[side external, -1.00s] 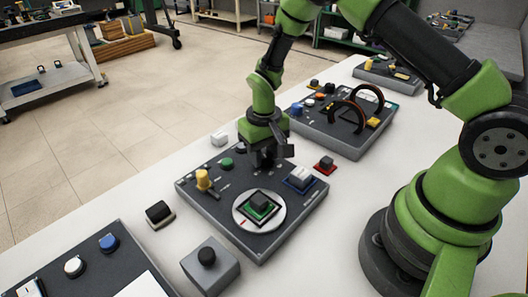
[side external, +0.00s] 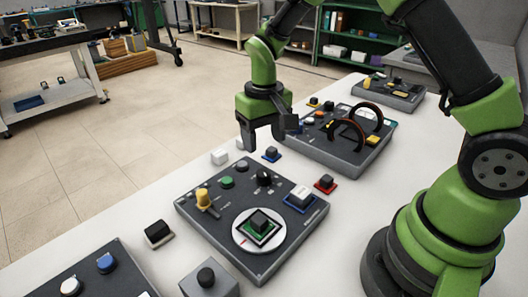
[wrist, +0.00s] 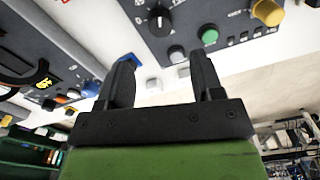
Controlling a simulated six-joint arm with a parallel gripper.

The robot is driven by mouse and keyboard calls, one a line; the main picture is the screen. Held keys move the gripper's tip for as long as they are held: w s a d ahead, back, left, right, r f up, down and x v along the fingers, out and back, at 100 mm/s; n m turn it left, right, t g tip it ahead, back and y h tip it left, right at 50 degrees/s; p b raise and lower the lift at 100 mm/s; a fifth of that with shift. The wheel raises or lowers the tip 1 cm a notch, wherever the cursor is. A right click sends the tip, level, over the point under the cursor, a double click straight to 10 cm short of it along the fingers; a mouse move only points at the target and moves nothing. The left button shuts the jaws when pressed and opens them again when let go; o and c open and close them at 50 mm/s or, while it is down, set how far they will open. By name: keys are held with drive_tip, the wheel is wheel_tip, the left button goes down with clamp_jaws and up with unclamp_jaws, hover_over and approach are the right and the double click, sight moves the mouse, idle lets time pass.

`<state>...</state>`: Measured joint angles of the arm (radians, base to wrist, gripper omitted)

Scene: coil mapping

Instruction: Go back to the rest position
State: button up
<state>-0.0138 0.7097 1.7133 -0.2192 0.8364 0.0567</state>
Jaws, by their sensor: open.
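My gripper (side external: 262,140) is open and empty. In the side view it hangs above the back edge of the middle dark panel (side external: 262,262), clear of its knobs. The wrist view shows its two black fingers (wrist: 158,82) apart, with nothing between them. Below it on the panel is a black knob (side external: 264,178), which also shows in the wrist view (wrist: 159,20).
A second panel with brown-black arches (side external: 348,130) stands behind right. A blue-based black block (side external: 271,154), a white block (side external: 219,157), a red-based block (side external: 326,183) and a black block (side external: 158,234) lie around the middle panel on the white table (side external: 140,205).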

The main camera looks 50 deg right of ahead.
drive_tip(key=shift+r, duration=0.3)
drive_tip(key=shift+r, duration=0.1)
drive_tip(key=s+a+r+t+y, duration=0.1)
drive_tip(key=s+r+t, duration=0.1)
drive_tip(key=s+r, duration=0.35)
drive_tip(key=s+r+t, duration=0.2)
drive_tip(key=s+r, duration=0.1)
drive_tip(key=r, duration=0.5)
drive_tip(key=s+a+r+m+t+y, duration=0.1)
drive_tip(key=s+r+t, duration=0.2)
drive_tip(key=s, duration=0.8)
drive_tip(key=shift+r, duration=0.55)
drive_tip(key=shift+a, duration=0.1)
